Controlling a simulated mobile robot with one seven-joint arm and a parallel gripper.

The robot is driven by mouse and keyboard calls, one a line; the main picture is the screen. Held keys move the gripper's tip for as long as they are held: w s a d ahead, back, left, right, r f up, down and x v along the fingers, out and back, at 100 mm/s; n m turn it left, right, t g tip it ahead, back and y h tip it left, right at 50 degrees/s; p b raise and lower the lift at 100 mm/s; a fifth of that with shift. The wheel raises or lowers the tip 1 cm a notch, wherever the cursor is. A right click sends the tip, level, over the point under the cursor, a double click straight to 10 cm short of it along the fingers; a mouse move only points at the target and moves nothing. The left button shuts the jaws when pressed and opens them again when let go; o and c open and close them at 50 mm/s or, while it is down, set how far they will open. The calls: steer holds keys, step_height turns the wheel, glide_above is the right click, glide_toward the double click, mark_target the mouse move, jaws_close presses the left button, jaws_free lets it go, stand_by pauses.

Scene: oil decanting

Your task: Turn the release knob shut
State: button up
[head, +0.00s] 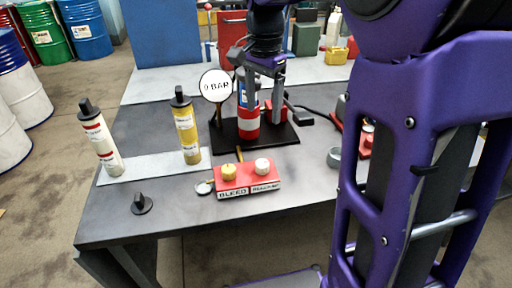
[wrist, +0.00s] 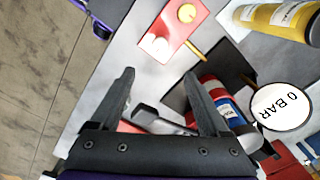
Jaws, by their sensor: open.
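A red block (head: 235,183) with two knobs sits near the table's front edge, its front labels reading BLEED and, on the right, what looks like RELEASE. The white knob (head: 262,166) is on the right above that label; the yellow knob (head: 228,172) is on the left above BLEED. In the wrist view the white knob (wrist: 157,46) and yellow knob (wrist: 186,13) lie beyond my fingertips. My gripper (head: 264,118) is open and empty, over the pump area behind the block. It also shows in the wrist view (wrist: 159,76), apart from both knobs.
A red-and-white cylinder (head: 248,128) stands on a black base (head: 225,136) beside a round gauge (head: 216,86) reading 0 BAR. Yellow (head: 186,130) and white (head: 102,143) bottles stand left, with a black cap-like piece (head: 141,204) in front.

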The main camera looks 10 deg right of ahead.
mark_target(262, 163)
step_height(262, 163, down, 16)
steer(key=b, duration=0.3)
steer(key=shift+f, duration=0.2)
steer(key=shift+c, duration=0.3)
jaws_close()
